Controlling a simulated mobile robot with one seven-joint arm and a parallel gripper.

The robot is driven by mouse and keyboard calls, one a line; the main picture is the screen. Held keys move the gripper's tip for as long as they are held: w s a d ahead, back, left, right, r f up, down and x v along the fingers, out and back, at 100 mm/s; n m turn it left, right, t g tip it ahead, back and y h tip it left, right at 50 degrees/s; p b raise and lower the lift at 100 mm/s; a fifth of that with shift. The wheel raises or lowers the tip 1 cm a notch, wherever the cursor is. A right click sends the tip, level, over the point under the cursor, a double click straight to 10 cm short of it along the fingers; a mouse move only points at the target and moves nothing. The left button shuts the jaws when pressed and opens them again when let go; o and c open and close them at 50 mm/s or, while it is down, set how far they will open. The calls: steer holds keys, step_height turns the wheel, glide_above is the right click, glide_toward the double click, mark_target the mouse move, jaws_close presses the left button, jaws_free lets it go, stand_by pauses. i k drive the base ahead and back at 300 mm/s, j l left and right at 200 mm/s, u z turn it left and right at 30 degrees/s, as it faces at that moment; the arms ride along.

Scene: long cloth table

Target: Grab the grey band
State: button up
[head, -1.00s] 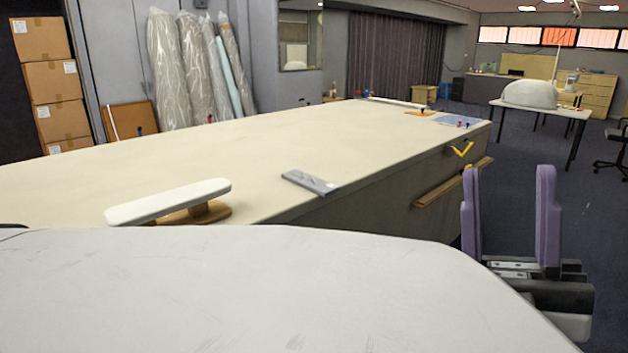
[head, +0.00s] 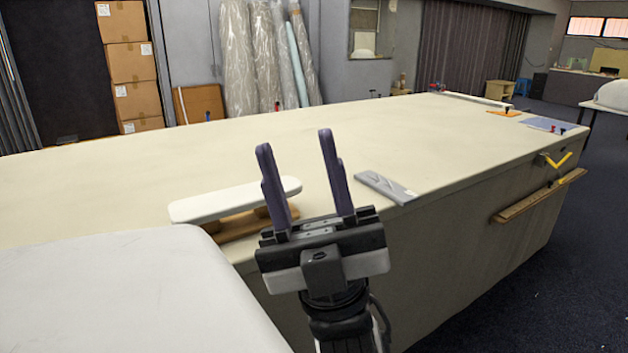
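A flat grey strip with a pale label at one end (head: 385,187), which looks like the grey band, lies on the cloth-covered table (head: 430,135) near its front edge. My gripper (head: 296,142) is in front of the table edge, left of the strip in the picture. Its two purple fingers point up and stand wide apart, with nothing seen between them. The strip is in plain view and apart from the fingers.
A white padded board on a wooden stand (head: 235,200) is on the table just left of and partly behind my gripper. A wooden rail (head: 540,196) sticks out from the table's side. Small items lie at the far right end. The table's middle is clear.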

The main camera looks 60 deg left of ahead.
mark_target(399, 195)
steer(key=u, duration=1.25)
steer(key=i+l+u, duration=0.1)
steer(key=u, duration=0.3)
steer(key=l+u, duration=0.1)
steer(key=u, duration=0.3)
steer(key=i+l+u, duration=0.15)
steer(key=l+u, duration=0.15)
steer(key=l, duration=0.15)
steer(key=l+u, duration=0.25)
steer(key=l, duration=0.25)
steer(key=i+l+u, duration=0.1)
steer(key=l+u, duration=0.2)
steer(key=l, duration=2.25)
steer(key=l+u, duration=0.1)
steer(key=l, duration=1.35)
steer(key=k, duration=0.05)
